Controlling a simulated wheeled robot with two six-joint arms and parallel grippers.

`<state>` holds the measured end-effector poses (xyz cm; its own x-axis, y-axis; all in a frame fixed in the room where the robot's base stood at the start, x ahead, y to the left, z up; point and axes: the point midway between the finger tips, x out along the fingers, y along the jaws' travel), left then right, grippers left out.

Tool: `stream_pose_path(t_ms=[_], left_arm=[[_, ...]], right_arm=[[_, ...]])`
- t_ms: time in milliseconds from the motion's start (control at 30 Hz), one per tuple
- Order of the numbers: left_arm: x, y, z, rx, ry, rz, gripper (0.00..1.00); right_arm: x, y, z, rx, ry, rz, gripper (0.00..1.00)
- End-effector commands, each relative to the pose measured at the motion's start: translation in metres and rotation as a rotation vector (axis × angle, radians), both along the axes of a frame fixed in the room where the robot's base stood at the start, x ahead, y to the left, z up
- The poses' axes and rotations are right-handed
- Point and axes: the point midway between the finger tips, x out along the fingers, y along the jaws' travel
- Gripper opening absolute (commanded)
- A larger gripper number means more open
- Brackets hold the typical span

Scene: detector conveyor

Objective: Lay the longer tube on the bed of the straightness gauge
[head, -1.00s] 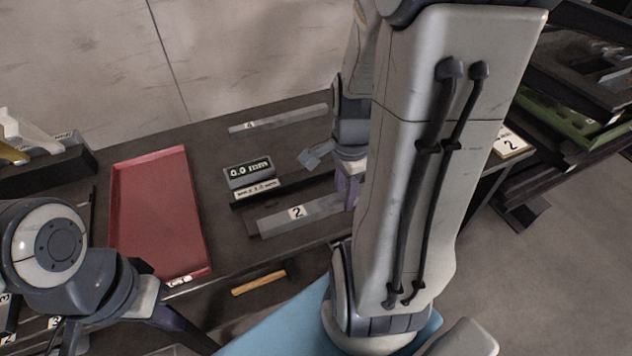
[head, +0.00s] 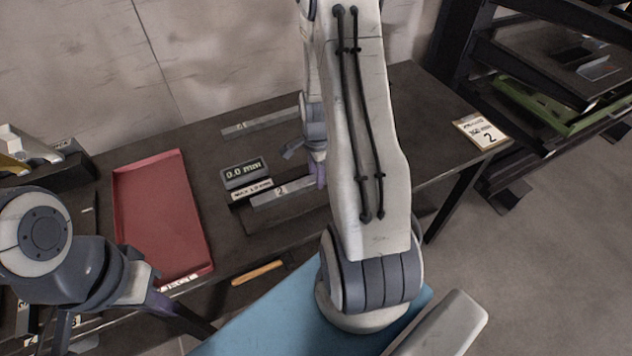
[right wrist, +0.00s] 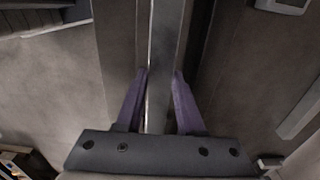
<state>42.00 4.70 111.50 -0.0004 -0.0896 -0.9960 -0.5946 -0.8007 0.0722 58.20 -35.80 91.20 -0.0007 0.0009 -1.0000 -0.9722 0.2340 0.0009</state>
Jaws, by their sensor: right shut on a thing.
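A grey square tube marked 2 (head: 292,188) is held by my right gripper (head: 318,175), which is shut on it. It is over the dark bed strip of the straightness gauge (head: 245,172); I cannot tell whether it touches. The gauge's display reads 0.0 mm. In the right wrist view the tube (right wrist: 165,45) runs lengthwise between the purple fingers (right wrist: 160,80). Another grey tube (head: 262,121) lies at the back of the table; my right arm may hide its right end, so I cannot compare lengths. My left gripper (head: 172,308) is at the lower left, its jaws unclear.
A red tray (head: 162,215) lies on the table left of the gauge. A card marked 2 (head: 482,132) is at the table's right end. A shelf rack with a green tray (head: 535,103) stands at the right. The table between the card and my right arm is clear.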

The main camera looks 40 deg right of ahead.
Motion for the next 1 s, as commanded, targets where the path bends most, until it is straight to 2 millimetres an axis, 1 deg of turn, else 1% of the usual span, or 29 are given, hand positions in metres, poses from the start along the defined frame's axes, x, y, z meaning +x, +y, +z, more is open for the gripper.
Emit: stream_pose_path(t_ms=[67,200,333,767,800,833,867,1000], left_arm=[[0.0,0.0,0.002,0.0,0.0,0.0,0.0],[0.0,0.0,0.007,0.0,0.0,0.0,0.0],[0.0,0.0,0.009,0.0,0.0,0.0,0.0],[0.0,0.0,0.005,0.0,0.0,0.0,0.0],[0.0,0.0,0.006,0.0,0.0,0.0,0.0],[0.0,0.0,0.007,0.0,0.0,0.0,0.0],[0.0,0.0,0.007,0.0,0.0,0.0,0.0],[0.0,0.0,0.007,0.0,0.0,0.0,0.0]], right_arm=[[0.001,0.0,-0.006,0.0,0.0,0.0,0.0],[0.0,0.0,-0.024,0.002,0.003,0.0,0.0],[0.001,0.0,-0.036,0.0,0.0,0.0,0.0],[0.001,0.0,-0.043,-0.001,-0.002,0.0,0.0],[0.0,0.0,-0.042,0.0,-0.001,0.0,0.52],[0.0,0.0,-0.042,0.0,-0.001,0.0,0.64],[0.0,0.0,-0.042,0.0,-0.001,0.0,0.67],[0.0,0.0,-0.042,0.0,-0.001,0.0,0.67]])
